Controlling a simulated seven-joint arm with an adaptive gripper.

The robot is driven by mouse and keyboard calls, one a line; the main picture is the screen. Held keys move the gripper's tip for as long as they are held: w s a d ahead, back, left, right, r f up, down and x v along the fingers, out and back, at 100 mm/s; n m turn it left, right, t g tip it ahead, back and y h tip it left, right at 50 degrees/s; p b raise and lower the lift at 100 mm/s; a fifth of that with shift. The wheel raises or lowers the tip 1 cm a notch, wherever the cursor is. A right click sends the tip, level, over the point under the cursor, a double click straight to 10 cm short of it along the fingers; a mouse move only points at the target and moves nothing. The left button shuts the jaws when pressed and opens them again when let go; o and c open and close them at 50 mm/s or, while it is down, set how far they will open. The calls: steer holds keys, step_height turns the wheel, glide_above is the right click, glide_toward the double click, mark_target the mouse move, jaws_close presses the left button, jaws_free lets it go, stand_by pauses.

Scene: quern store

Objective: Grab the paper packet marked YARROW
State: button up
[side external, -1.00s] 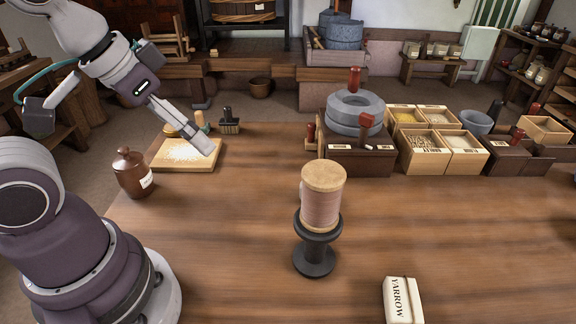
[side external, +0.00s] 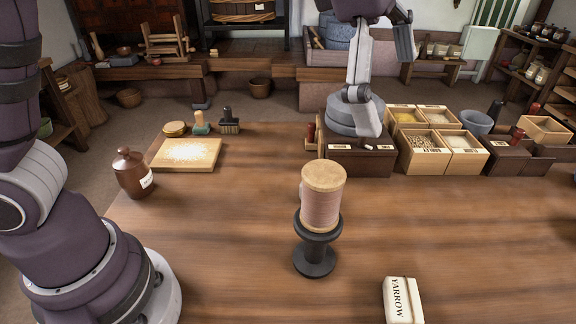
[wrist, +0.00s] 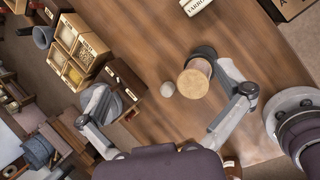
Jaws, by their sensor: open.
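The paper packet marked YARROW (side external: 402,300) lies flat on the wooden table near the front edge of the side view, right of the thread spool. It is a pale block with dark lettering. In the wrist view the packet (wrist: 196,5) shows at the top edge, partly cut off. My gripper (side external: 370,112) is open and empty. It is high over the far part of the table, in front of the grey quern stones in the side view, well apart from the packet. In the wrist view its two fingers (wrist: 162,82) are spread wide.
A pink thread spool on a dark stand (side external: 320,205) rises mid-table. A small pale round thing (wrist: 167,89) is beside it. Grain boxes (side external: 425,150) and a dark box (side external: 357,160) stand at the back. A brown jar (side external: 130,174) stands left. Table around the packet looks clear.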

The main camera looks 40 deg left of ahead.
steer(key=d+f+n+g+h, duration=0.1)
steer(key=d+f+n, duration=0.3)
steer(key=d+n, duration=0.15)
glide_toward(403, 297)
steer(key=x, duration=0.9)
steer(key=shift+w+d+f, duration=0.1)
steer(key=shift+d+f, duration=0.05)
steer(key=shift+f, duration=0.15)
steer(key=c, duration=1)
